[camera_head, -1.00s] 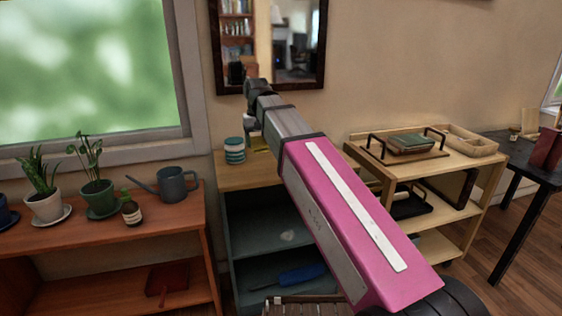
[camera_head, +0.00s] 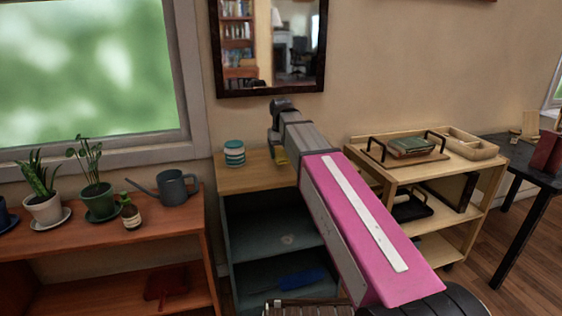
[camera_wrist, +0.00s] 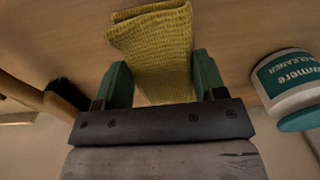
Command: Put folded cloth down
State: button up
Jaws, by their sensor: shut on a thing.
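The folded cloth (camera_wrist: 155,45) is yellow-green and textured. In the wrist view it sits between the two green fingers of my gripper (camera_wrist: 163,82), which is shut on it. In the head view a small yellow part of the cloth (camera_head: 281,156) shows below the end of my arm, over or at the wooden top of the shelf unit (camera_head: 240,180). I cannot tell whether the cloth touches that top. My fingers are mostly hidden by my arm in the head view.
A cleaner tub (camera_wrist: 290,82) stands close on the right in the wrist view; it also shows in the head view (camera_head: 234,153). A dark-bristled brush (camera_wrist: 65,95) lies at left in the wrist view. A mirror (camera_head: 268,45) hangs behind.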

aim_at(281, 151)
jog(key=shift+f, duration=1.7)
jog(key=shift+f, duration=0.15)
jog(key=o, duration=0.9)
jog(key=shift+c, duration=0.2)
notch_tip(281, 151, up, 12)
jog(key=shift+r, duration=0.15)
